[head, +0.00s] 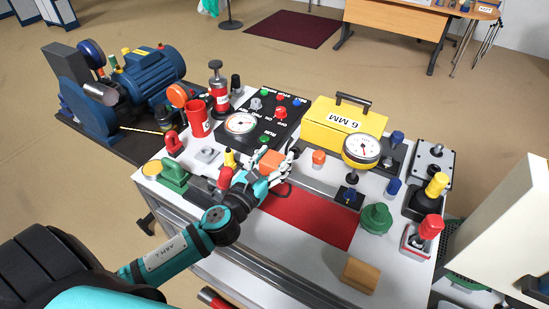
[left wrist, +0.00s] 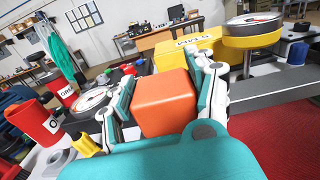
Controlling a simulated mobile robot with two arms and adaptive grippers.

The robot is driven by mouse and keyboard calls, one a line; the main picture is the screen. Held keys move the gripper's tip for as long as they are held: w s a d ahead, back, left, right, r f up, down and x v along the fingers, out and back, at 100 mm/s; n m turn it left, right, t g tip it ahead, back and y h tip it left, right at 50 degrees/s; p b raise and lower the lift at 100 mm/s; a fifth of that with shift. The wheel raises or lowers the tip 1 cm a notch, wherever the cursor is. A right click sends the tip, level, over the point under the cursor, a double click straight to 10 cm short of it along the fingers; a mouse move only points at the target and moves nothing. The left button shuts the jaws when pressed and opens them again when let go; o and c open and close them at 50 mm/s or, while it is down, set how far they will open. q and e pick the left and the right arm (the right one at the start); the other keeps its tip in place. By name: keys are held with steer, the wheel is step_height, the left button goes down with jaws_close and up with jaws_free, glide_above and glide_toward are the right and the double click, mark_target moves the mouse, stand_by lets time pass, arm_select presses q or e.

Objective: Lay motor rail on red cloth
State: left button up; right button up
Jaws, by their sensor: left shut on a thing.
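The red cloth (head: 312,221) lies flat on the white bench top; its edge also shows at the right of the left wrist view (left wrist: 285,135). A long grey bar (head: 318,188), which looks like the motor rail, lies along the cloth's far side. It also shows in the left wrist view (left wrist: 275,94). My left gripper (head: 277,168) is shut on an orange block (left wrist: 165,102), near the bar's left end. The block shows between both fingers in the left wrist view. I cannot tell whether block and bar are joined. My right gripper is out of view.
A yellow 6 MM case (head: 340,127) and a round dial gauge (head: 362,149) stand behind the bar. A green knob (head: 376,218) and a wooden block (head: 360,275) stand right of the cloth. A red cup (head: 198,119) stands at the back left.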

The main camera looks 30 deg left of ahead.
arm_select(q)
steer(key=shift+w+f, duration=0.1)
steer(key=shift+f, duration=0.15)
step_height(320, 180, down, 5)
steer(key=b, duration=0.4)
steer(key=shift+r, duration=0.1)
steer(key=shift+d+f+b, duration=0.1)
steer(key=shift+f+b, duration=1)
steer(key=shift+b, duration=0.05)
steer(key=shift+f, duration=0.15)
steer(key=shift+f+b, duration=0.6)
steer(key=o, duration=1.9)
steer(key=shift+o, duration=0.2)
